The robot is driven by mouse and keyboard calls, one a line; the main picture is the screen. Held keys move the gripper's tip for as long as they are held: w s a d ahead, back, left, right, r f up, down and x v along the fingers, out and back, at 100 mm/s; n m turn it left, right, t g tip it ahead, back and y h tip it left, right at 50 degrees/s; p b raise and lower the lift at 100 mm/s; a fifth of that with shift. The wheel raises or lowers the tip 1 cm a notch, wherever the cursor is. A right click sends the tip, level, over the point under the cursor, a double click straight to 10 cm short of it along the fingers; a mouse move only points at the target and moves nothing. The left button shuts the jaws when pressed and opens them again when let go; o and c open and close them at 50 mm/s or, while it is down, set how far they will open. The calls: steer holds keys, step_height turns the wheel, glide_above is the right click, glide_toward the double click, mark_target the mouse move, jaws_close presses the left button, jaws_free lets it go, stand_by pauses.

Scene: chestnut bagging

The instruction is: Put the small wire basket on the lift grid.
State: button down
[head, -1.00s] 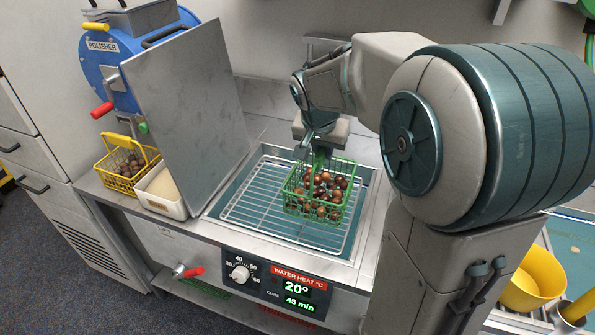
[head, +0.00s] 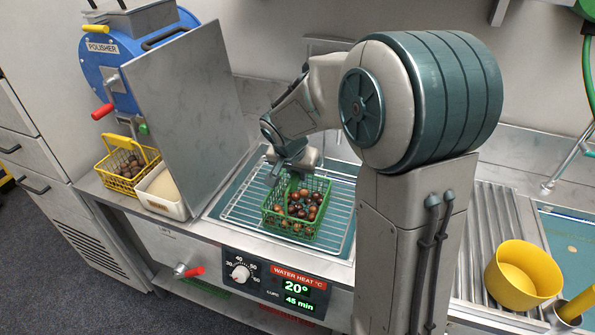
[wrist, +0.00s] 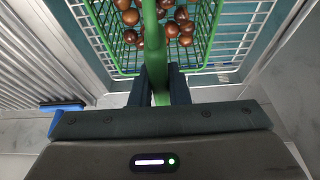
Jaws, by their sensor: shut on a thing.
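The small green wire basket (head: 296,224) holds several brown chestnuts and is upright over the lift grid. My gripper (head: 291,177) is above it, shut on its green handle. In the wrist view the handle runs between the two dark fingers of my gripper (wrist: 160,88), with the basket (wrist: 200,55) beyond. The lift grid (head: 240,205) is a pale wire rack in the water bath, and it shows around the basket. I cannot tell whether the basket's bottom touches the grid.
A grey lid (head: 190,110) stands raised left of the bath. A yellow basket (head: 122,178) of chestnuts and a white tub (head: 162,200) stand left of it, near the blue polisher (head: 115,60). A yellow bowl (head: 520,280) is at the right. The panel (head: 275,284) reads 20° and 45 min.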

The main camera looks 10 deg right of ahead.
steer(key=c, duration=1.8)
jaws_free()
steer(key=shift+f, duration=0.15)
steer(key=o, duration=0.4)
steer(key=shift+r, duration=0.2)
